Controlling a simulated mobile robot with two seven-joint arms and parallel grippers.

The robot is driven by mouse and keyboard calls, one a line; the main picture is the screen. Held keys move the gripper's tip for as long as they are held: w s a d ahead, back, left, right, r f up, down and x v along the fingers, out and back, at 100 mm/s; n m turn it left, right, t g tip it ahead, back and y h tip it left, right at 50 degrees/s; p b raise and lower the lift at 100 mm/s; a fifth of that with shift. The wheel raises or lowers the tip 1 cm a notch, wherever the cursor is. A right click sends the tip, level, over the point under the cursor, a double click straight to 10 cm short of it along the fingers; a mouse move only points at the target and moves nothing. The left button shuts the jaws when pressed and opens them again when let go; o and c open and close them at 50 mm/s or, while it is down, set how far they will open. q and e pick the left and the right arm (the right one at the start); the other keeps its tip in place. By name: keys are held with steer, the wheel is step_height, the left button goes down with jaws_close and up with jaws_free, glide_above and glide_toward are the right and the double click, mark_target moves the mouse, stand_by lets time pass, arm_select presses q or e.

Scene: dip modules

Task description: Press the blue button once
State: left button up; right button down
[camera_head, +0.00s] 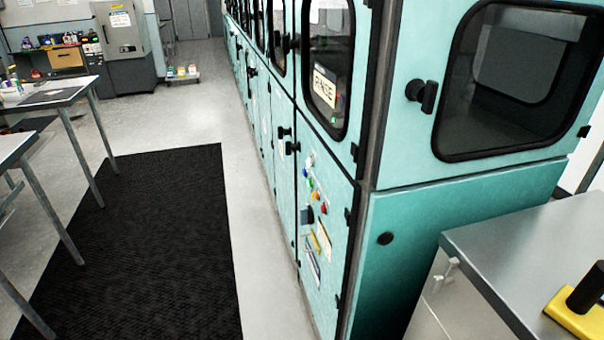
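A small control panel with several coloured buttons (314,187) is on the side face of the teal cabinet (325,235), near the middle of the view. A small blue button (305,172) seems to sit at the upper left of this group, beside green, red and orange ones. The buttons are tiny and seen at a steep angle, so their exact shapes are hard to tell. Neither of my grippers is in view.
A black mat (150,240) lies on the open floor left of the cabinet. Tables (50,97) stand at the left edge. A metal counter (520,250) with a yellow and black item (577,318) is at lower right. Black door handles (422,95) stick out from the cabinet.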

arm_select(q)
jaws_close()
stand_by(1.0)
